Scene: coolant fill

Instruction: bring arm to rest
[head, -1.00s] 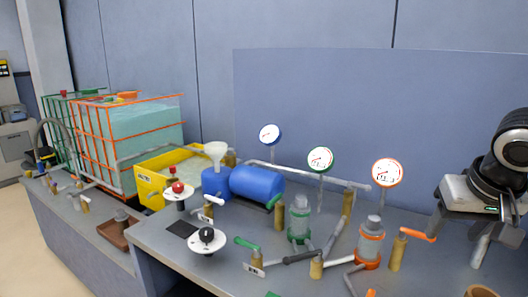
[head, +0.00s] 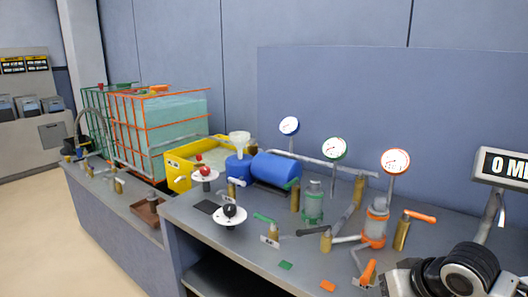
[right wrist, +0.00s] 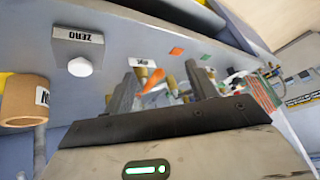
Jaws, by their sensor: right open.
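My right arm (head: 450,275) shows at the bottom right of the head view, low in front of the bench. Its fingertips cannot be made out there. In the right wrist view my right gripper (right wrist: 165,75) is open, with two dark fingers apart and nothing held. An orange valve handle (right wrist: 153,82) shows in the gap between the fingers, seemingly beyond them. My left gripper is not in view.
The grey bench (head: 255,245) carries a blue tank (head: 276,168), three gauges (head: 396,161), valves and pipes. A display (head: 505,167) stands at the right. Floor at left is clear.

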